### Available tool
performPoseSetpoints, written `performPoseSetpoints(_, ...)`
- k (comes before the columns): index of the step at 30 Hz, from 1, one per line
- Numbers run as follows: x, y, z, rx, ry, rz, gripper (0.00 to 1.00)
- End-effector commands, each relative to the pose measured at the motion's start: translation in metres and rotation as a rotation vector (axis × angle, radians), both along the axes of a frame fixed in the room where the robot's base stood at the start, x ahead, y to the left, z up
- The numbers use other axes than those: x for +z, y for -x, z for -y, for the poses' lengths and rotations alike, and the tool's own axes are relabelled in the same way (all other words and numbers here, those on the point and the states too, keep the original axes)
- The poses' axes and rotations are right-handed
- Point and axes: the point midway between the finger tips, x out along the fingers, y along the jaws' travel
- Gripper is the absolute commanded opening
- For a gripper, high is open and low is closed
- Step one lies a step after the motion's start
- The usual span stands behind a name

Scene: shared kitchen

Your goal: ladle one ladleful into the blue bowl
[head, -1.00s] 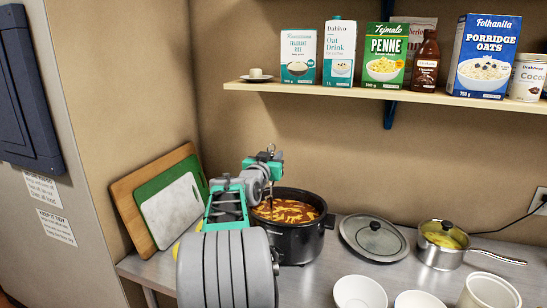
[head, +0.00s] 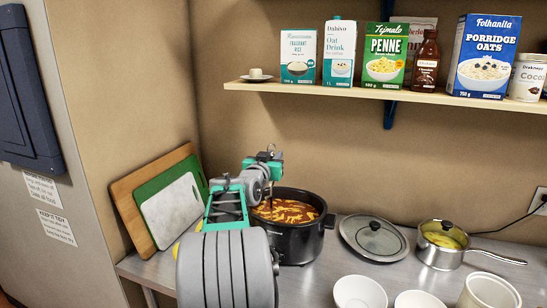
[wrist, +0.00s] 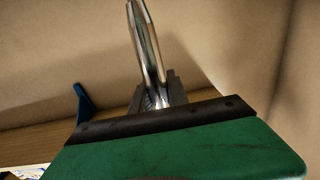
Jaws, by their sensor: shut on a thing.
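My gripper (head: 269,178) is above the left part of a black slow cooker (head: 297,240) filled with orange-red soup (head: 287,211). In the wrist view, my gripper (wrist: 158,98) is shut on a shiny metal ladle handle (wrist: 147,45). In the head view only a thin dark piece below my gripper shows, reaching down toward the soup. The ladle's bowl is hidden, so I cannot tell how full it is. No blue bowl shows. White bowls (head: 360,292) stand at the front edge of the picture, partly cut off.
A glass lid (head: 373,238) lies right of the cooker. A steel saucepan (head: 441,250) with yellow contents stands farther right, its handle pointing right. Chopping boards (head: 165,205) lean on the left wall. A shelf (head: 340,89) with food packs runs above. Some steel counter is clear.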

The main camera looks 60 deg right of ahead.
Motion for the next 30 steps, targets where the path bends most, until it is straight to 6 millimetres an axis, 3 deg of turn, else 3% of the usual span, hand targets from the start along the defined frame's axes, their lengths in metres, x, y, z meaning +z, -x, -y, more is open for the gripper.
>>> performPoseSetpoints(8, 0.013, 0.0, 0.0, 0.0, 0.003, 0.003, 0.0)
performPoseSetpoints(30, 0.1, 0.0, 0.0, 0.0, 0.004, 0.003, 0.0)
